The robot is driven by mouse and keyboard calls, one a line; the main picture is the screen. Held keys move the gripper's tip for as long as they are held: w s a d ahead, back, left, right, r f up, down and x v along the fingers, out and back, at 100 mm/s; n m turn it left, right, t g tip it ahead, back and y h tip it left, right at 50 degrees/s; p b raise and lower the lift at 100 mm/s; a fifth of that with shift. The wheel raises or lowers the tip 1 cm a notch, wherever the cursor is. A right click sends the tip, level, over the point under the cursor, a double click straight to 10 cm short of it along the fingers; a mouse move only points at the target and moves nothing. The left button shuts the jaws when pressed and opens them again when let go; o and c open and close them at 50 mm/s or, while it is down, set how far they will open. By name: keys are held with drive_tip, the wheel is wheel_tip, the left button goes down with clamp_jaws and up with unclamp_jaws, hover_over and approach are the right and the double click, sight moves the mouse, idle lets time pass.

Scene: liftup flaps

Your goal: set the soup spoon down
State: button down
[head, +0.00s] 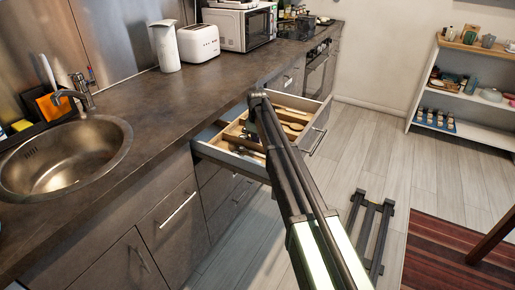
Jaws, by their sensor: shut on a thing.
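The soup spoon cannot be picked out in the head view. My dark arm reaches from the bottom of the picture up to the open drawer (228,163), and its far end is over the drawer. My gripper is hidden behind the arm, so its jaws and anything in them do not show. The drawer holds a light wooden cutlery tray (236,131) with several compartments. Small wooden and dark utensils lie in it, too small to tell apart. My arm covers the middle of the tray.
The dark worktop (140,112) runs above the drawer, with a sink (65,158), a white jug (165,46), a toaster (198,43) and a microwave (245,27). A shelf unit (468,95) stands at the far right.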

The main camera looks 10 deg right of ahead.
drive_tip(key=shift+p, duration=0.3)
drive_tip(key=shift+f, duration=0.3)
drive_tip(key=c, duration=1.4)
unclamp_jaws()
wheel_tip(320, 180, up, 13)
drive_tip(key=p, duration=1.2)
drive_tip(key=s+m, duration=1)
drive_tip(key=s, duration=3)
drive_tip(key=shift+d+f, duration=0.25)
